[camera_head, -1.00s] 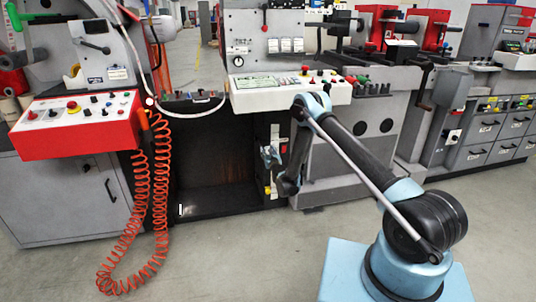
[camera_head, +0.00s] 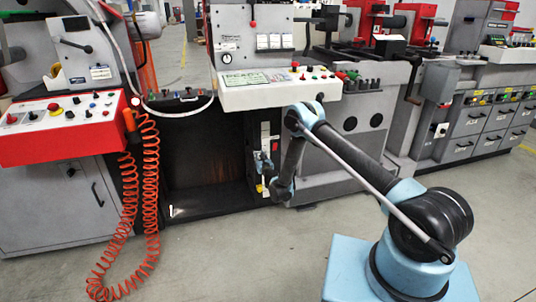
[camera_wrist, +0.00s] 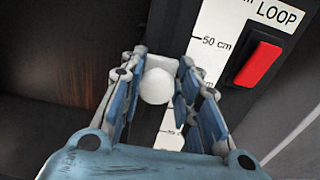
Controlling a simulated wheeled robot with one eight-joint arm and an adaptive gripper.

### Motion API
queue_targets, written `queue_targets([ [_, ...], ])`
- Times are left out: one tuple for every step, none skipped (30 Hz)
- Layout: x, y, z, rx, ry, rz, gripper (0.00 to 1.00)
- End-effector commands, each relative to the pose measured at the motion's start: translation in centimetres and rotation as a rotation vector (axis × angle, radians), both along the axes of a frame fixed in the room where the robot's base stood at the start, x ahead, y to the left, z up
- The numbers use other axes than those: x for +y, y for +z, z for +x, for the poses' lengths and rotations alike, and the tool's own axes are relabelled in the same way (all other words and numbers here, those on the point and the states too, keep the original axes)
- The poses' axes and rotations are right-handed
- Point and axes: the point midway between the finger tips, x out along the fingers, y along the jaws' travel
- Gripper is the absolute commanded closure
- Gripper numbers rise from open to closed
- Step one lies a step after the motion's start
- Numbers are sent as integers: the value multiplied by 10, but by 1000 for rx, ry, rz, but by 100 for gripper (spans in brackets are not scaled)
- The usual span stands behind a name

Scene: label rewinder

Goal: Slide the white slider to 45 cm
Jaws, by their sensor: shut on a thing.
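The white slider (camera_wrist: 155,86) is a round white knob low on the dark machine front. In the wrist view it sits between the two fingers of my gripper (camera_wrist: 160,66), which is shut on it. A white scale strip (camera_wrist: 207,47) runs beside it with a printed 50 cm mark. The knob appears below that mark in the picture; its exact reading cannot be told because fingers cover the lower scale. In the head view my gripper (camera_head: 266,168) is at the narrow panel under the white control box, and the knob is too small to make out.
A red switch (camera_wrist: 260,64) is right of the scale, under a LOOP label. A white control box (camera_head: 265,88) overhangs the panel. An orange coiled cable (camera_head: 140,200) hangs at left beside a dark recess (camera_head: 205,175).

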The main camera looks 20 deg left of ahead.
Motion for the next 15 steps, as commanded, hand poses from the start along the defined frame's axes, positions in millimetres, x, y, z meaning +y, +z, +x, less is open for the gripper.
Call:
queue_targets([
  [8,-2,-7,0,14,0,100],
  [10,-3,-8,0,15,0,100],
  [10,-4,-9,0,17,0,100],
  [11,-4,-9,1,17,-1,100],
  [11,-4,-9,1,18,0,100],
  [11,-3,-9,1,18,0,100],
  [11,-3,-9,2,18,0,100],
  [11,-3,-9,2,18,0,100],
  [12,-3,-10,2,19,0,100],
  [12,-3,-10,2,19,0,100],
  [12,-3,-10,2,19,0,100],
  [12,-3,-10,2,19,0,61],
  [12,-3,-10,1,19,0,55],
  [12,-3,-10,1,19,0,53],
  [11,-3,-10,1,18,0,53],
])
